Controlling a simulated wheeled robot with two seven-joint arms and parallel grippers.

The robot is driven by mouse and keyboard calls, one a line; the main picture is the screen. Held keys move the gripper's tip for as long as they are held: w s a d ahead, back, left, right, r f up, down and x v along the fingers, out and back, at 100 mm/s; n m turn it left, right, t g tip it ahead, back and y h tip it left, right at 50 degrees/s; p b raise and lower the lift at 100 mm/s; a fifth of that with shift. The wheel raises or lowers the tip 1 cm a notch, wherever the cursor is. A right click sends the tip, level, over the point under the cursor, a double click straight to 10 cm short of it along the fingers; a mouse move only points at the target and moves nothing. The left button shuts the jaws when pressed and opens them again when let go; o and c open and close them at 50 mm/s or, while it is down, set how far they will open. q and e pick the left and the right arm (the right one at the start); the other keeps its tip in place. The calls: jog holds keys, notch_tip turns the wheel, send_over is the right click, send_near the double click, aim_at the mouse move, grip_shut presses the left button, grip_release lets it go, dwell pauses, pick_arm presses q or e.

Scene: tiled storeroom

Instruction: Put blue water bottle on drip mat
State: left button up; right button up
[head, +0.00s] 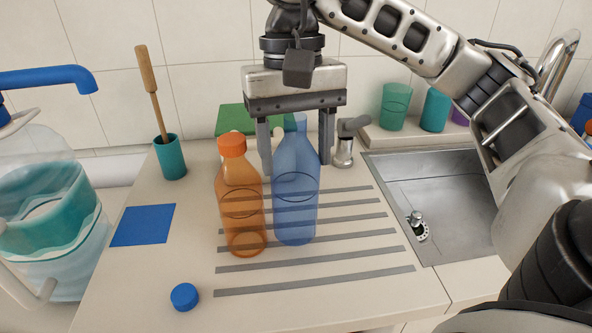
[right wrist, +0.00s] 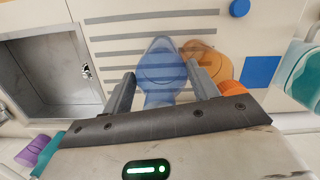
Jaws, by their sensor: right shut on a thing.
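The see-through blue water bottle (head: 296,205) is upright over the grey-striped part of the counter; I cannot tell whether its base touches. My right gripper (head: 297,160) comes from above and is shut on its upper part, a finger on each side. The right wrist view shows the bottle (right wrist: 160,75) between the fingers (right wrist: 163,88). A flat blue square, which looks like the drip mat (head: 143,225), lies bare on the counter at left; it also shows in the right wrist view (right wrist: 261,71). My left gripper is in neither view.
An orange bottle (head: 241,205) stands close to the blue bottle's left. A blue cap (head: 185,297) lies at the front. A teal holder (head: 171,158) with a wooden-handled tool stands behind the mat. A large water jug (head: 45,240) is far left, a sink (head: 440,200) right.

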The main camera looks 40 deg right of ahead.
jog(key=shift+w+f, duration=0.1)
jog(key=shift+f, duration=1.55)
jog(key=shift+b, duration=0.3)
jog(key=shift+f+b, duration=0.3)
jog(key=shift+b, duration=0.05)
jog(key=o, duration=0.9)
jog(key=shift+r, duration=0.15)
